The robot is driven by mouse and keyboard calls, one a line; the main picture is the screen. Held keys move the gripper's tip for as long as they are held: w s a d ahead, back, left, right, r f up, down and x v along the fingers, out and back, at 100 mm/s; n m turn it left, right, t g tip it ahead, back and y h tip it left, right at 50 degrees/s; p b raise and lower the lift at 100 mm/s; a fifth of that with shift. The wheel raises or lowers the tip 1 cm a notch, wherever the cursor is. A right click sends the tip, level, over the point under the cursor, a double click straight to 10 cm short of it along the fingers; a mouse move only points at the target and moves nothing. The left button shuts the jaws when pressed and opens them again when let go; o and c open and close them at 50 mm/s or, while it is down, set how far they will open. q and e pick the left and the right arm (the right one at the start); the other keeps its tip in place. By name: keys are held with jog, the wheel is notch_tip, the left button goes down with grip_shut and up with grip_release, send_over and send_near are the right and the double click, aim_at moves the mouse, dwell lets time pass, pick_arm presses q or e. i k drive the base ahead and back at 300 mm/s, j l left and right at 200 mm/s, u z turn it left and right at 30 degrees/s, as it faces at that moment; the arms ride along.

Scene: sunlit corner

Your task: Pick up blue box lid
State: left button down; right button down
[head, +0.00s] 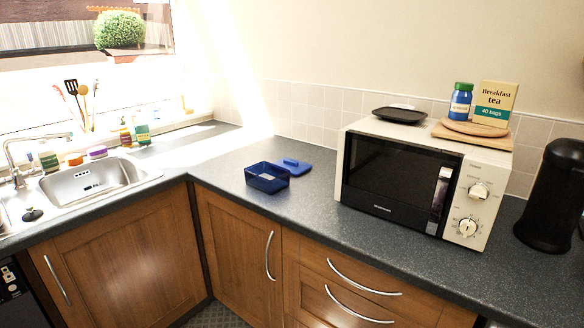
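The blue box lid (293,167) lies flat on the dark countertop, just behind and to the right of the blue box. It has a small raised handle on top. The open blue box (267,178) stands on the counter near its front edge, with something pale inside that I cannot make out. The lid and the box are very close; I cannot tell if they touch. Neither of my grippers is in the head view.
A white microwave (412,180) stands to the right of the lid, with a tea box (495,103) and a blue jar (460,101) on top. A sink (95,181) is at left. A black bin-like container (552,197) is at far right. The countertop (222,157) left of the box is clear.

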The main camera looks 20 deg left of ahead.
aim_at(297, 167)
jog(key=i+j+z, duration=0.25)
jog(key=j, duration=0.55)
jog(key=j+z, duration=0.2)
jog(key=j, duration=0.6)
jog(key=k, duration=0.05)
